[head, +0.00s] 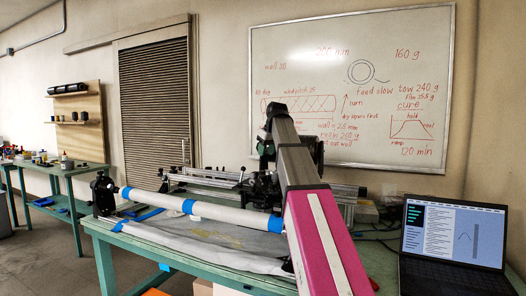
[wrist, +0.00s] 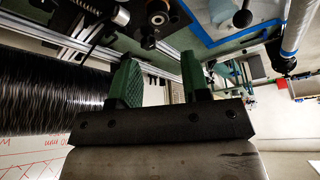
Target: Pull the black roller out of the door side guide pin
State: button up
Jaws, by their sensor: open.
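In the wrist view my gripper (wrist: 160,66) is open, with two green ridged fingers and nothing between them. A small black round part with a bright centre (wrist: 148,40) sits on the rail hardware beyond the fingertips, apart from them. Another dark round part (wrist: 157,13) is above it. I cannot tell which of these, if either, is the black roller on the door side guide pin. In the head view my own arm covers the middle of the rig, and the gripper, roller and pin cannot be made out.
A large shiny black wound cylinder (wrist: 45,92) lies close left of the fingers. A white tube with blue bands (head: 232,216) spans the green table (head: 105,238). Metal rails (head: 205,180) lie behind it. A laptop (head: 452,240) stands at right. A whiteboard (head: 400,60) hangs behind.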

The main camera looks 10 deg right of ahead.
aim_at(262, 171)
jog(key=x, duration=1)
jog(key=shift+f, duration=0.35)
jog(key=c, duration=0.7)
